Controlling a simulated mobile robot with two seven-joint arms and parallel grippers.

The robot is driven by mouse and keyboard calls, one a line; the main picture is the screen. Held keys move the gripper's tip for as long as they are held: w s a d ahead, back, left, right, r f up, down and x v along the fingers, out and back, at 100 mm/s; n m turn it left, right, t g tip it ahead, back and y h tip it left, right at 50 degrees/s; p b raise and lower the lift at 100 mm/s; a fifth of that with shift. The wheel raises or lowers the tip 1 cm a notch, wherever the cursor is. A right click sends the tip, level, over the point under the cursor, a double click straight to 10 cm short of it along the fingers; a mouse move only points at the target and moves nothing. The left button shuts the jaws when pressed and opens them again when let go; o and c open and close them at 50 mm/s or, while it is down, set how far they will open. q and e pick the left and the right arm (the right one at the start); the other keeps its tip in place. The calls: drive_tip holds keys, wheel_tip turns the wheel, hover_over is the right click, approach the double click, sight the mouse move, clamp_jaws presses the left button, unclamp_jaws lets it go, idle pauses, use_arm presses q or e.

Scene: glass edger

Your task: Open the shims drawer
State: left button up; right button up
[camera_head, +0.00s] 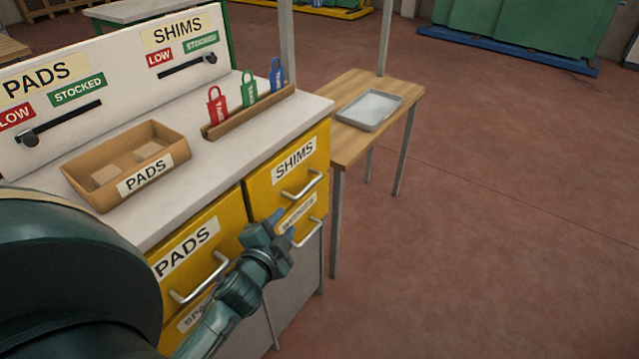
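The shims drawer (287,172) is a yellow drawer front with a white "SHIMS" label, at the upper right of the cabinet. It looks shut, flush with the cabinet. Its silver bar handle (302,187) is at the lower right of the front. My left gripper (283,222) is in front of the cabinet, below and left of that handle in the picture, and overlaps the lower drawer's area. It appears apart from the shims handle. Its fingers are small and dark, and I cannot tell whether they are open. My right gripper is not in view.
The yellow pads drawer (205,234) is to the left; a lower yellow drawer (310,214) has its own handle. On the worktop (226,152) stand a pads bin (75,180) and a wooden rack (250,112) with tags. A wooden side table (350,150) holds a tray (369,123). Floor at right is clear.

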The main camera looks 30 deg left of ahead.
sight(300, 197)
use_arm(q)
drive_tip(key=x, duration=1.3)
drive_tip(key=shift+w+r, duration=0.1)
drive_tip(key=shift+w, duration=0.25)
drive_tip(key=shift+c, duration=0.2)
clamp_jaws()
